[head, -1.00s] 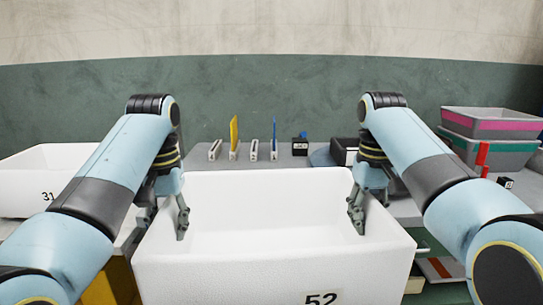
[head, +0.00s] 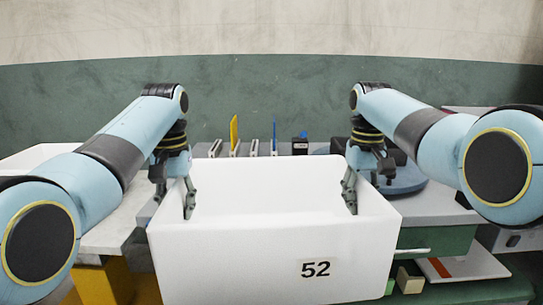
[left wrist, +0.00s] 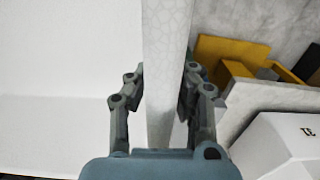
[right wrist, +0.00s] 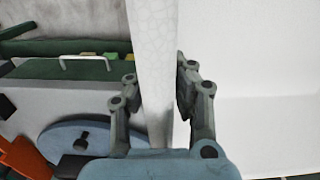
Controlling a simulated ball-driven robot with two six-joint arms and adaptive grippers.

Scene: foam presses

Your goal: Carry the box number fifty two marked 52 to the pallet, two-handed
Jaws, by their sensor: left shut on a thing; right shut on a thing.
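The white foam box marked 52 (head: 250,262) hangs between my two arms in the middle of the head view, open side up, with its number on the near wall. My left gripper (head: 188,205) is shut on its left wall; the left wrist view shows that wall (left wrist: 165,60) between the fingers. My right gripper (head: 350,200) is shut on its right wall, also between the fingers in the right wrist view (right wrist: 155,60). The inside that shows looks empty. I cannot make out the pallet.
Another white box marked 31 (left wrist: 290,140) is beside my left gripper in the left wrist view. A workbench with upright slotted holders (head: 234,135) stands behind the box. A blue round plate (head: 402,178) lies right of it. A green drawer (head: 440,240) is at the lower right.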

